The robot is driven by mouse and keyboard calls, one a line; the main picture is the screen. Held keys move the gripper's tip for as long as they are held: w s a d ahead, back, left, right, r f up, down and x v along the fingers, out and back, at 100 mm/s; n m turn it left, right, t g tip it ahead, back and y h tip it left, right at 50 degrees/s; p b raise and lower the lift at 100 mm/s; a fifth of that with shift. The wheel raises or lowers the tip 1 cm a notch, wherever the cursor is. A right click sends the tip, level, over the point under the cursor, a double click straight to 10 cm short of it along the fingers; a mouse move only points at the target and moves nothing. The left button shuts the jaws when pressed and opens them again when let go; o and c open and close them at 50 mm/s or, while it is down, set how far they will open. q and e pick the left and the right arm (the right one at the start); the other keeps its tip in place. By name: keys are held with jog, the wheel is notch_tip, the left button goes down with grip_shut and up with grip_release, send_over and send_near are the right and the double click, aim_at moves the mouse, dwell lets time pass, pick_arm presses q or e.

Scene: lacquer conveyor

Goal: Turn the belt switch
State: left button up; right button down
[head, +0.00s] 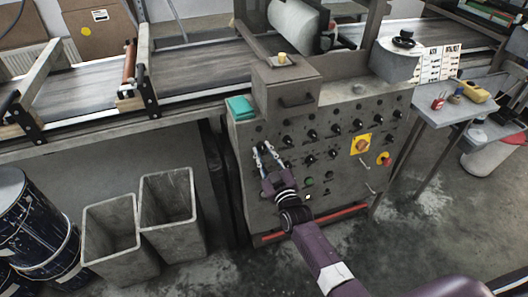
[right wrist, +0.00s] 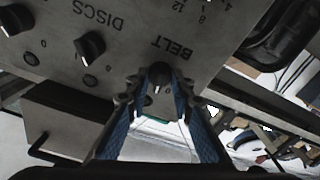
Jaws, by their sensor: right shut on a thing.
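The belt switch (right wrist: 160,73) is a black rotary knob with a white pointer mark, under the upside-down word BELT in the right wrist view. My right gripper (right wrist: 158,88) has its two fingertips on either side of this knob and is shut on it. In the head view, my right gripper (head: 264,151) reaches the left side of the grey control panel (head: 285,206), and its fingers largely hide the knob there. My left gripper is not in view.
Other black knobs are close by, including one by the word DISCS (right wrist: 91,45). A red-and-yellow switch (head: 361,145) and a red button (head: 384,159) sit further right. Two grey bins (head: 110,228) and dark drums (head: 45,225) stand at left. A side table (head: 450,112) stands right.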

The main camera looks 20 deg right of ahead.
jog(key=m+h, duration=0.1)
jog(key=m, duration=0.3)
jog(key=shift+p, duration=0.3)
jog(key=shift+a+m+h+p, duration=0.1)
jog(key=shift+m+h+p, duration=0.4)
jog(key=shift+m, duration=1.8)
jog(key=c, duration=1.7)
grip_release()
jog(key=s, duration=0.8)
jog(key=s+a, duration=0.1)
jog(key=s, duration=0.3)
jog(key=shift+r, duration=0.1)
